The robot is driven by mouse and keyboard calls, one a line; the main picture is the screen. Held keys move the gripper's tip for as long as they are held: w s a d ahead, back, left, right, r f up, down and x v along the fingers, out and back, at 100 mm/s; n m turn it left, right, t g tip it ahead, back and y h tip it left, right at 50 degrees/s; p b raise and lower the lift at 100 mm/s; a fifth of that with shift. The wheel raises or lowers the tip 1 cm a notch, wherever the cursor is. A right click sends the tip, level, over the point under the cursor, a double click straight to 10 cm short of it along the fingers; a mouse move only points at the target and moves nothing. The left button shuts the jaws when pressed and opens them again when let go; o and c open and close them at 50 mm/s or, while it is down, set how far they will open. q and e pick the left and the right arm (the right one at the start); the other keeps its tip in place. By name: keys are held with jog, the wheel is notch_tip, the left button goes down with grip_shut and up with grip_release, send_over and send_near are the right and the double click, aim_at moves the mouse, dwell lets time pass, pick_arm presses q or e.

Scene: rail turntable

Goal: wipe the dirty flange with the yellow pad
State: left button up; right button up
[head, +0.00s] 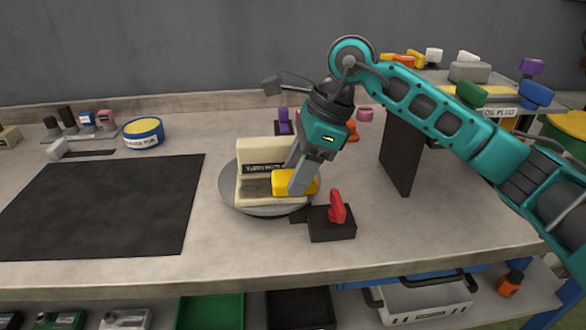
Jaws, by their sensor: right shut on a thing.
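A cream L-shaped block with a dark label (258,154) stands on a round grey turntable (229,190) in the middle of the bench. A darker, brownish patch shows low on its front face, beside the pad. My right gripper (303,180) is shut on the yellow pad (281,184) and holds it at the block's lower front. The pad appears to touch the block; the exact contact is hidden by the fingers. My left gripper is not in view.
A black base with a red lever (337,209) stands at the turntable's front right. A black mat (100,208) lies left. A tub (143,132) and several small items stand behind it. A dark upright panel (400,153) stands right.

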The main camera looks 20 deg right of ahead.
aim_at(265, 190)
jog(key=shift+a, duration=0.15)
jog(key=shift+w+a+f, duration=0.1)
jog(key=shift+w+a, duration=0.1)
jog(key=shift+a, duration=0.6)
jog(key=shift+a+f, duration=0.1)
jog(key=shift+w+a, duration=0.3)
jog(key=shift+a, duration=0.65)
jog(key=shift+a, duration=0.1)
jog(key=shift+w+a+r, duration=0.15)
jog(key=shift+w+a, duration=0.05)
jog(key=shift+a, duration=0.2)
jog(key=shift+w+a+r, duration=0.15)
jog(key=shift+a, duration=0.25)
